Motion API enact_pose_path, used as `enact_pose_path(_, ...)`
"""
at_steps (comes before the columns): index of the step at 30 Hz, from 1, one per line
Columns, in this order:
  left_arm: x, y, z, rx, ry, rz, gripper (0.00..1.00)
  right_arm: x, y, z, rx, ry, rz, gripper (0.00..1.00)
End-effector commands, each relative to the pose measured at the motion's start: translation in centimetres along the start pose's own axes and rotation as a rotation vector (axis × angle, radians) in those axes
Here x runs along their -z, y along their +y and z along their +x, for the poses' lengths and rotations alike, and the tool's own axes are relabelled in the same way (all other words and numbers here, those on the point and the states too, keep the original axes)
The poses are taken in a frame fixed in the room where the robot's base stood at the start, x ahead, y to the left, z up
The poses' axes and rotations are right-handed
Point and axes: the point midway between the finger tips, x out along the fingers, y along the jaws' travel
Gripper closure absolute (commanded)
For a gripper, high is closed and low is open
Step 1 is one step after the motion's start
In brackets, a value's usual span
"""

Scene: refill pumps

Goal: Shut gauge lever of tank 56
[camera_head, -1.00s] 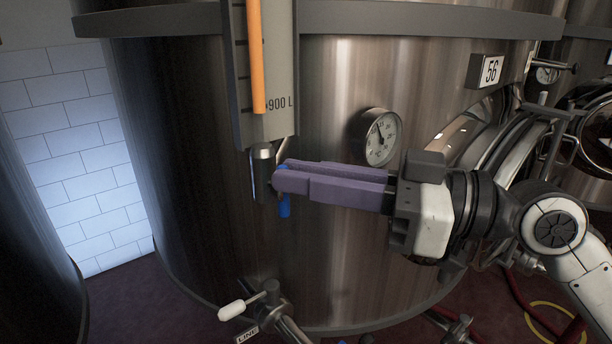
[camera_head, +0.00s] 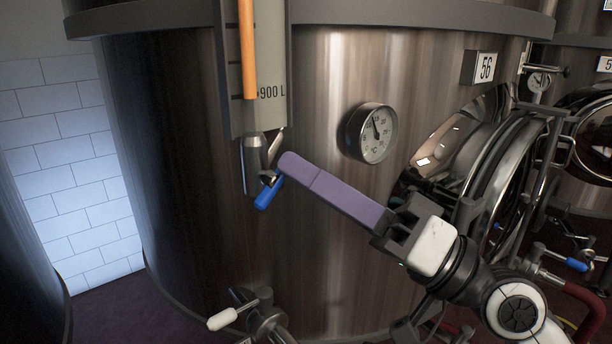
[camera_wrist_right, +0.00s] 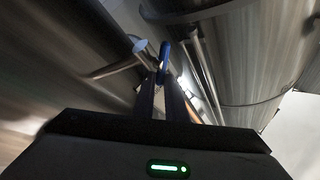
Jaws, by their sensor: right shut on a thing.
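The steel tank with the "56" plate (camera_head: 485,67) fills the middle of the head view. Its level gauge (camera_head: 262,70) has an orange column and a 900 L mark. Below the gauge sits a small metal valve with a blue gauge lever (camera_head: 268,192), slanting down and to the left. My right gripper (camera_head: 286,164), with purple fingers, reaches in from the lower right and is shut on the lever, whose blue end sticks out below the fingertips. In the right wrist view the blue lever (camera_wrist_right: 164,54) shows at the tips of the fingers. My left gripper is not in view.
A round dial thermometer (camera_head: 371,133) sticks out of the tank right of the gauge, above my right fingers. A round manway door (camera_head: 505,185) is further right. A valve with a white handle (camera_head: 223,319) is low in front. Another tank stands at the left edge.

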Motion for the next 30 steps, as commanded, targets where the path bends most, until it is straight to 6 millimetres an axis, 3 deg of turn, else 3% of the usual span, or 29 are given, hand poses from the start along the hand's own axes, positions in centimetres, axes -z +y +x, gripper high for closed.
enact_pose_path(18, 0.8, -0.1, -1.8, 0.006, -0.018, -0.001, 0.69, -1.1, 0.7, -0.5, -0.002, 0.312, 0.47, 1.0)
enact_pose_path(30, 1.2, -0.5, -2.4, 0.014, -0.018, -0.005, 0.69, -1.7, 1.0, -0.6, -0.002, 0.423, 0.635, 1.0)
